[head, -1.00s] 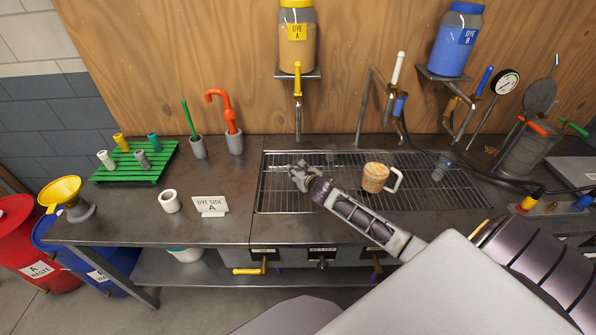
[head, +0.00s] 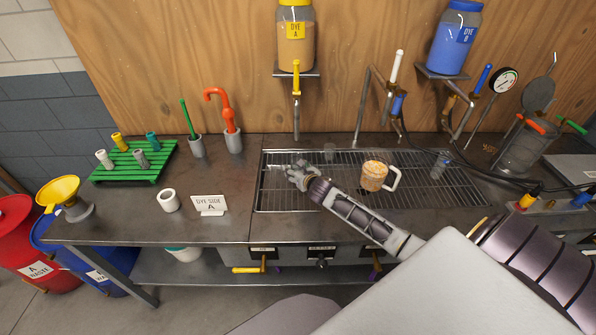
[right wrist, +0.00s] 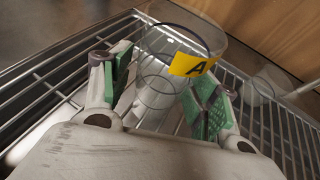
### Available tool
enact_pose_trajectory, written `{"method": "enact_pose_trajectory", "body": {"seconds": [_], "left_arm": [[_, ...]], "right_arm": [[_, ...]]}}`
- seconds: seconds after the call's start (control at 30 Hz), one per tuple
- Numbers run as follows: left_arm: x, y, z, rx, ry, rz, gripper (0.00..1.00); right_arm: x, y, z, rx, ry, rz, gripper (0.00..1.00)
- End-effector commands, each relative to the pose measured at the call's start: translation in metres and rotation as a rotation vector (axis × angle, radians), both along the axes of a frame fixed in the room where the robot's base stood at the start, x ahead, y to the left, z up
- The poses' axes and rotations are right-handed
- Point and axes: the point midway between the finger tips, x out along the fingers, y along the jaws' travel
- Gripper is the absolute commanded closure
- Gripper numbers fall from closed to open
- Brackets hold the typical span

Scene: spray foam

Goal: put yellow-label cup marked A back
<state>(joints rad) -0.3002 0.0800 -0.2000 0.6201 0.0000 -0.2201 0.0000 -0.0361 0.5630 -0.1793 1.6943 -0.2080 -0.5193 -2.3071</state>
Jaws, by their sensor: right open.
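The clear cup with a yellow label marked A (right wrist: 182,48) shows in the right wrist view, over the metal grate (right wrist: 40,95). My right gripper (right wrist: 160,88) is open, with one green-padded finger on each side of the cup's lower part. I cannot tell whether either pad touches it. In the head view my right gripper (head: 299,175) is low over the left part of the grate, and the cup is hard to make out there. My left gripper is not in view.
Another clear cup (right wrist: 262,86) stands to the right in the wrist view. An orange-filled jug (head: 374,176) stands on the grate. The dye A dispenser (head: 296,45) hangs behind.

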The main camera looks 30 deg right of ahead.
Motion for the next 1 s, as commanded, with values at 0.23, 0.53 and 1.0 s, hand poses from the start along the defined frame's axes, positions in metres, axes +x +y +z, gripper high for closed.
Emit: {"method": "enact_pose_trajectory", "body": {"seconds": [0.23, 0.53, 1.0], "left_arm": [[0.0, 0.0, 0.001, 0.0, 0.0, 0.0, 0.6], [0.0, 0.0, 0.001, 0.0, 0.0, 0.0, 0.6], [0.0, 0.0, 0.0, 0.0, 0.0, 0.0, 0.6]], "right_arm": [[-0.003, 0.0, 0.003, 0.0, 0.001, 0.0, 0.4], [-0.023, 0.003, 0.012, -0.003, 0.0, 0.001, 0.4], [-0.06, 0.009, 0.027, -0.001, 0.0, -0.001, 0.4]]}}
